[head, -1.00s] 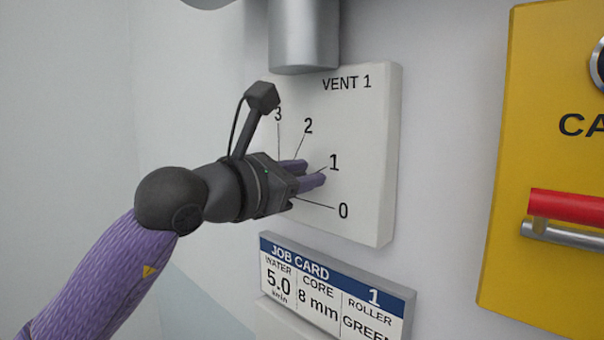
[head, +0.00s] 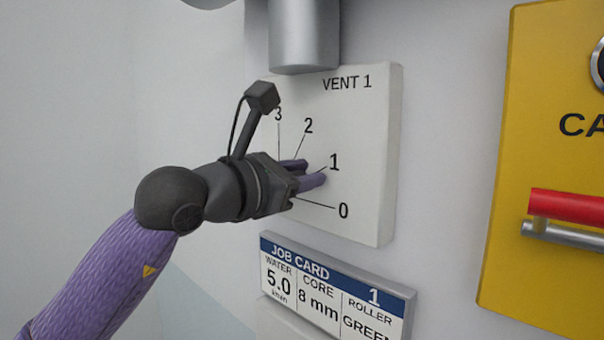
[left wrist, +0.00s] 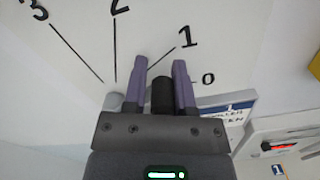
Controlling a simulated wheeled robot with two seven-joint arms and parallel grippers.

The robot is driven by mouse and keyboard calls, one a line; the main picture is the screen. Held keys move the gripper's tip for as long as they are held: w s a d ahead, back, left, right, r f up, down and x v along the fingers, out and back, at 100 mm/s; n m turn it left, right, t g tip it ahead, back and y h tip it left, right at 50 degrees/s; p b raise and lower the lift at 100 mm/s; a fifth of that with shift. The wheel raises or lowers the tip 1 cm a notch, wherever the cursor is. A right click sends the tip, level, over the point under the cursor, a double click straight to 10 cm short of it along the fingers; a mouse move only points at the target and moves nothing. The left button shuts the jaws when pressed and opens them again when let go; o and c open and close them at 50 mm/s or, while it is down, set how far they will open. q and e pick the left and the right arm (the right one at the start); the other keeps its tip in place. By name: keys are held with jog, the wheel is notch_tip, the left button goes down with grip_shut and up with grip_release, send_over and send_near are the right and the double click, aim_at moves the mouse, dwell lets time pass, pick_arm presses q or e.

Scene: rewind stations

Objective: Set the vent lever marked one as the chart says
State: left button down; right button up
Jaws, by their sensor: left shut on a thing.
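The vent panel marked VENT 1 (head: 365,130) is a white plate on the wall with lines numbered 0 to 3; it also shows in the left wrist view (left wrist: 75,20). My left gripper (head: 312,173) is at the panel, its purple fingers by the line for 1. In the left wrist view my left gripper (left wrist: 162,75) is shut on the black lever handle (left wrist: 162,95). A grey round hub (left wrist: 113,101) shows left of the fingers. The lever is hidden in the head view. I cannot tell exactly which number it points to. My right gripper is not in view.
A job card (head: 335,280) below the panel reads water 5.0, core 8 mm, roller green, with a 1 in its header. A grey cylinder (head: 303,35) hangs above the panel. A yellow panel (head: 540,110) with a red bar (head: 568,206) stands at right.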

aim_at(278, 136)
pick_arm(q)
jog(key=shift+r+n, duration=0.1)
jog(key=shift+n, duration=0.2)
dwell(0.7)
jog(key=shift+w+a+r+n, duration=0.25)
jog(key=shift+r+n, duration=0.15)
jog(key=shift+n, duration=0.2)
jog(key=shift+w+a+r+n, duration=0.25)
jog(key=shift+r+n, duration=0.15)
jog(key=shift+n, duration=0.2)
jog(key=w+a+r+n, duration=0.1)
jog(key=n, duration=0.1)
jog(key=shift+w+a+r+n, duration=0.1)
jog(key=shift+r+n, duration=0.1)
jog(key=shift+n, duration=0.2)
jog(key=w+a+n, duration=0.1)
jog(key=r+n+p, duration=0.1)
jog(key=n, duration=0.1)
jog(key=shift+w+a+p, duration=0.3)
jog(key=shift+w+a, duration=0.05)
jog(key=shift+w+a+n+p, duration=0.35)
jog(key=shift+w+a+n, duration=0.1)
jog(key=shift+n, duration=0.35)
jog(key=shift+w+a+n+p, duration=0.3)
jog(key=shift+w+a+n, duration=0.1)
jog(key=shift+n, duration=0.4)
jog(key=c, duration=0.5)
grip_release()
